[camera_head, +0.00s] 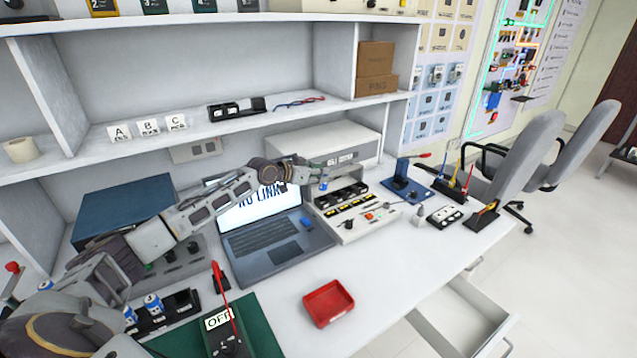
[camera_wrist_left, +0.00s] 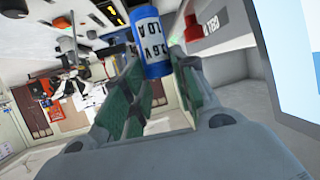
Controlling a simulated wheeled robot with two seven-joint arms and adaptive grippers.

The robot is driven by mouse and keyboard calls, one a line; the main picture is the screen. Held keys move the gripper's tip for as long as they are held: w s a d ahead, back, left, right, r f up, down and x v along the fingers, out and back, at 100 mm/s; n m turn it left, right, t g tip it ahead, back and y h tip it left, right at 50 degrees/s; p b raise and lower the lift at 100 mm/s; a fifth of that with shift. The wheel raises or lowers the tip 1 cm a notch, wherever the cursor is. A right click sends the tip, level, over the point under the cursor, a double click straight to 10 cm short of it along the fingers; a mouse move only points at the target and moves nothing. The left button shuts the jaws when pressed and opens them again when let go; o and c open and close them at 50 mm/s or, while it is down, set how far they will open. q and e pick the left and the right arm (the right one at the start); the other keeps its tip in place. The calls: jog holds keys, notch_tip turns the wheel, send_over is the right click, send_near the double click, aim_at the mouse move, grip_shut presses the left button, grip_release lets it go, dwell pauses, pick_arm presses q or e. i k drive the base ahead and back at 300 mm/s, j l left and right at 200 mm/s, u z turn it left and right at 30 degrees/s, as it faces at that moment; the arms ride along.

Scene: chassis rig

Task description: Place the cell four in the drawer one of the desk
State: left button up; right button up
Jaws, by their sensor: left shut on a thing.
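My left arm reaches over the laptop, and its gripper (camera_head: 314,178) is shut on a blue-and-white cell (camera_wrist_left: 150,42) above the cell tester. In the left wrist view the cell sits between the green-padded fingers of the gripper (camera_wrist_left: 150,85). The cell also shows as a small blue spot in the head view (camera_head: 324,186). An open white drawer (camera_head: 465,316) sticks out under the desk's right front side; the part of its inside in view looks empty. My right gripper is not in view.
The tester (camera_head: 355,232) stands right of the laptop (camera_head: 268,260). A red tray (camera_head: 328,303) lies at the desk front. Blue-and-white cells (camera_head: 153,303) stand in a black holder at left. Tools and stands fill the right end of the desk (camera_head: 410,262); a shelf hangs above.

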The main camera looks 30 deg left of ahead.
aim_at(445, 317)
jog(key=k+l, duration=0.5)
jog(key=k, duration=0.15)
jog(key=k+l, duration=0.5)
jog(key=k, duration=0.2)
